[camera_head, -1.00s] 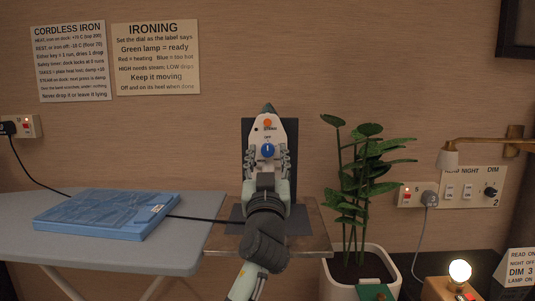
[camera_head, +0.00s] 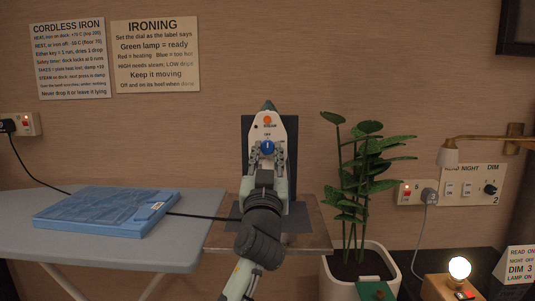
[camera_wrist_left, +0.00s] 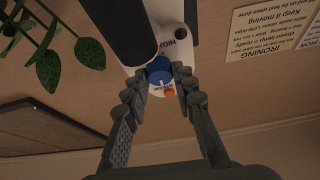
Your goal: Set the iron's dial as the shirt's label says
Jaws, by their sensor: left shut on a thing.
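The white iron (camera_head: 264,129) stands upright on its dark dock (camera_head: 291,130), with an orange round part (camera_head: 267,119) near its top. Its blue dial (camera_head: 267,147) faces me, with a white mark pointing roughly up. My left gripper (camera_head: 267,154) is shut on the dial, one finger on each side. In the left wrist view, the fingertips (camera_wrist_left: 163,85) flank the dial (camera_wrist_left: 158,72), with part of the word HIGH beside it. The blue folded shirt (camera_head: 95,213) lies on the ironing board, with a small pale label (camera_head: 157,206), too small to read. My right gripper is not in view.
The grey ironing board (camera_head: 190,250) is at left, and a black cord runs behind the shirt. A potted plant (camera_head: 365,180) stands close right of the iron. Two instruction signs (camera_head: 155,56) hang on the wall. A lit lamp (camera_head: 460,269) is at lower right.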

